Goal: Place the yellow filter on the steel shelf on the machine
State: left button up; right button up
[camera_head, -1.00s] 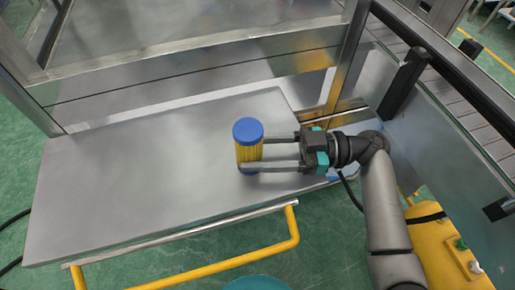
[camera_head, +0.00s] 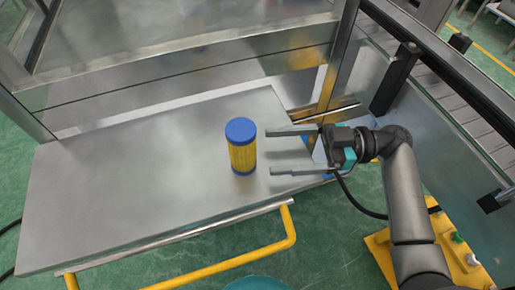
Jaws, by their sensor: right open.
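The yellow filter (camera_head: 242,152) has a blue cap and a blue base ring. It stands upright on the steel shelf (camera_head: 120,190), toward the shelf's right part. My right gripper (camera_head: 268,152) is open and empty just to the right of the filter. Its two fingers point left toward the filter, with a small gap between their tips and the filter. My left gripper is out of the picture.
The machine's steel frame and panel (camera_head: 190,72) rise behind the shelf. A yellow handle bar (camera_head: 225,265) runs along the shelf's front edge. A conveyor with a dark rail lies at the right. The shelf's left part is clear.

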jog(key=d, duration=0.5)
jog(key=shift+w+d, duration=0.2)
jog(key=shift+d, duration=0.35)
